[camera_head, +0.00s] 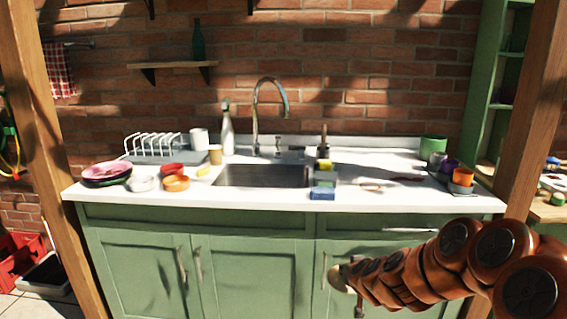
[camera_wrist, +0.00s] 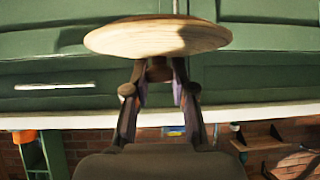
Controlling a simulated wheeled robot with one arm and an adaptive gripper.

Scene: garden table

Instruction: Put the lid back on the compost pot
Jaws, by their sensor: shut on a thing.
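A round, pale wooden lid (camera_wrist: 158,38) is held in my gripper (camera_wrist: 159,72) in the wrist view. The fingers are shut on the dark knob at its middle. In the head view the lid (camera_head: 337,279) shows as a small pale edge at the end of my arm, in front of the green cabinet doors and below the counter top. A green pot (camera_head: 432,147) stands at the back right of the counter; it looks like the compost pot. Its inside cannot be made out. My gripper is well below and left of it, apart from it.
Cups on a dark tray (camera_head: 452,183) stand in front of the green pot. The sink (camera_head: 262,176), tap (camera_head: 258,110), blue sponge (camera_head: 322,193) and stacked bowls (camera_head: 107,172) are farther left. The white counter (camera_head: 400,195) has bare room near its front right edge.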

